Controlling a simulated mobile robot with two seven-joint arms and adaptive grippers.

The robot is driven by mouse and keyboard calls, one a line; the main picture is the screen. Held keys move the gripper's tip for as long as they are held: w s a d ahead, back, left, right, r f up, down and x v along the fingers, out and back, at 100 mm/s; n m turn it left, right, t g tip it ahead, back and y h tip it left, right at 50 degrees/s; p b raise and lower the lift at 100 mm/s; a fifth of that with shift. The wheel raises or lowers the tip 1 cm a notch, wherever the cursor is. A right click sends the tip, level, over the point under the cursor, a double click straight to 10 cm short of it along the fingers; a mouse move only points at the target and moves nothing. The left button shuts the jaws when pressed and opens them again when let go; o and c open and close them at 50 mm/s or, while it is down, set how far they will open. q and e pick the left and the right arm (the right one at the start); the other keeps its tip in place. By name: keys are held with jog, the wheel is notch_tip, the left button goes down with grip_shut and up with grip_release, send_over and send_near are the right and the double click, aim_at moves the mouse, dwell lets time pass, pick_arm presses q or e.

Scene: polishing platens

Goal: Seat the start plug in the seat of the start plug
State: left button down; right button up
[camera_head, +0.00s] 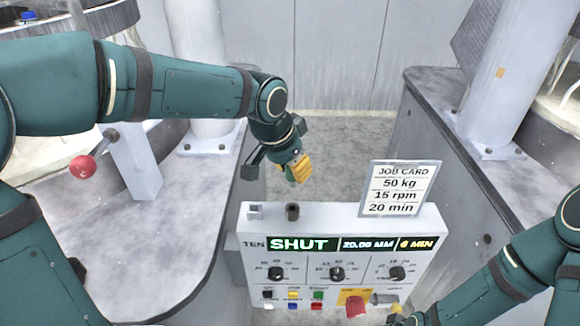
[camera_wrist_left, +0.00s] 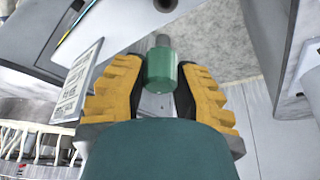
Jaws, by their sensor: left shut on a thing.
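The start plug, a green cylinder with a grey end, shows in the left wrist view (camera_wrist_left: 160,68) between the yellow fingers of my left gripper (camera_wrist_left: 158,90). In the head view my left gripper (camera_head: 298,168) is above and behind the control panel, with a bit of the green plug (camera_head: 290,175) beside its fingers. A dark round socket (camera_head: 292,211) on the panel's top looks like the seat; the gripper is apart from it. My right gripper (camera_head: 398,318) is at the lower right, in front of the panel, partly cut off by the frame; its jaws are unclear.
The control panel (camera_head: 330,222) carries a display reading SHUT, knobs, coloured buttons and a red part (camera_head: 355,306). A job card (camera_head: 396,188) stands up at its right end. A small grey block (camera_head: 254,211) is left of the socket. Grey machine tables flank both sides.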

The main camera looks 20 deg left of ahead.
aim_at(290, 184)
pick_arm(q)
jog(key=shift+f, duration=0.1)
jog(key=shift+f+b, duration=2.2)
jog(key=shift+f, duration=0.6)
jog(key=shift+f+b, duration=0.65)
jog(key=shift+f, duration=0.3)
jog(key=shift+f+b, duration=0.45)
jog(key=shift+f, duration=0.4)
jog(key=c, duration=0.7)
grip_release()
jog(key=shift+c, duration=0.2)
jog(key=shift+r, duration=0.15)
jog(key=v, duration=1.2)
